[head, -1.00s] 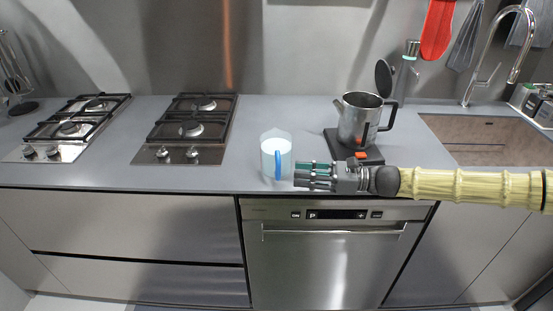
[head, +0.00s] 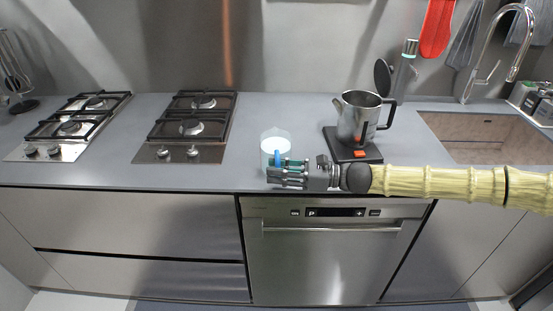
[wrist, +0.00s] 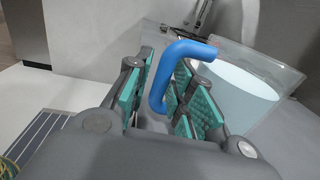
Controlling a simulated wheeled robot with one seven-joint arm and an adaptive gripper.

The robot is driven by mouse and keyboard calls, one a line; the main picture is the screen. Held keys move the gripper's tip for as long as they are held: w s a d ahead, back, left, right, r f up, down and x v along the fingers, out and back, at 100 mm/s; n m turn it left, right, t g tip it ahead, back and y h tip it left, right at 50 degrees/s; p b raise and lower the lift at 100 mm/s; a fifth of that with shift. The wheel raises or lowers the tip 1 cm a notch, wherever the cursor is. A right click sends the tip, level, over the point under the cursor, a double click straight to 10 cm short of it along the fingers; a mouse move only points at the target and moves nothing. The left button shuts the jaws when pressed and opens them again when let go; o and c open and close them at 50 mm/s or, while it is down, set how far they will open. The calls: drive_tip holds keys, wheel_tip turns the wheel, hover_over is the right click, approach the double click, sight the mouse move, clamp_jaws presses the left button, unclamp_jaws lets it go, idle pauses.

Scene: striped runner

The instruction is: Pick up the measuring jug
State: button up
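The measuring jug (head: 275,141) is a clear jug with white contents and a blue handle. It stands upright on the counter near the front edge, left of the kettle. My gripper (head: 277,170) is at its front, hiding its lower part in the head view. In the wrist view the jug (wrist: 246,88) is at the right, and its blue handle (wrist: 184,48) reaches down between the teal pads of my gripper (wrist: 157,95). The fingers are apart on either side of the handle, with a gap showing at the left pad. Contact on the right side is unclear.
A steel kettle (head: 359,117) stands on a dark base (head: 345,150) behind my arm. Two gas hobs (head: 188,130) are to the left. A sink (head: 480,137) is at the right. The counter (head: 250,108) behind the jug is clear.

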clamp_jaws()
drive_tip(key=shift+r, duration=0.1)
